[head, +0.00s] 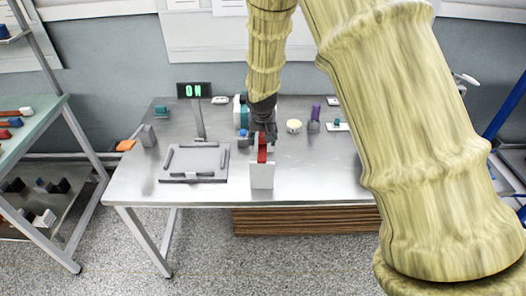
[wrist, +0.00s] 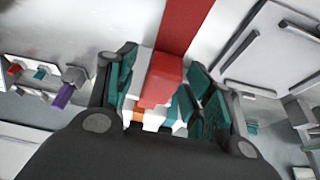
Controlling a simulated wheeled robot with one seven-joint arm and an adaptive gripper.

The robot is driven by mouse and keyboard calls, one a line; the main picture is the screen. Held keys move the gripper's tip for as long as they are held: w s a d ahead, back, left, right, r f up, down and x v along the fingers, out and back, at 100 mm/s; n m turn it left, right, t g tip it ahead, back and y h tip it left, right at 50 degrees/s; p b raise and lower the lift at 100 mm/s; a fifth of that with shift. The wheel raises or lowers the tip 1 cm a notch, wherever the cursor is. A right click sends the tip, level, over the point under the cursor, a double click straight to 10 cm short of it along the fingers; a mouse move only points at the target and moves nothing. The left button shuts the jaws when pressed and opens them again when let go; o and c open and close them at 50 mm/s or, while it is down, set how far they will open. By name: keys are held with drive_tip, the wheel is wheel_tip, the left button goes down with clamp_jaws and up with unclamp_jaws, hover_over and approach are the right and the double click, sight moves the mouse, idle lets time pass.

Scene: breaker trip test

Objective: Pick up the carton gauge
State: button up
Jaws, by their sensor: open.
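A red and white piece, which I take to be the carton gauge, stands near the front middle of the metal table; its red part (head: 262,154) shows in the head view above a white upright panel (head: 262,176). My gripper (head: 264,138) points down just above and behind the red part. In the wrist view the red block (wrist: 162,80) lies between the two spread fingers of my gripper (wrist: 162,100), and a red strip runs on to the top edge. The gripper is open. I cannot tell whether either finger touches the red block.
A grey tray-like plate (head: 197,160) with dark bars lies left of my gripper. A display (head: 194,90) reading ON stands behind it. Teal and white pieces (head: 240,112) stand close behind my gripper. A round cream item (head: 294,126) and a purple piece (head: 315,113) are to the right.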

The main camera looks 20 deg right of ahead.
drive_tip(key=c, duration=1.1)
clamp_jaws()
drive_tip(key=shift+r, duration=0.1)
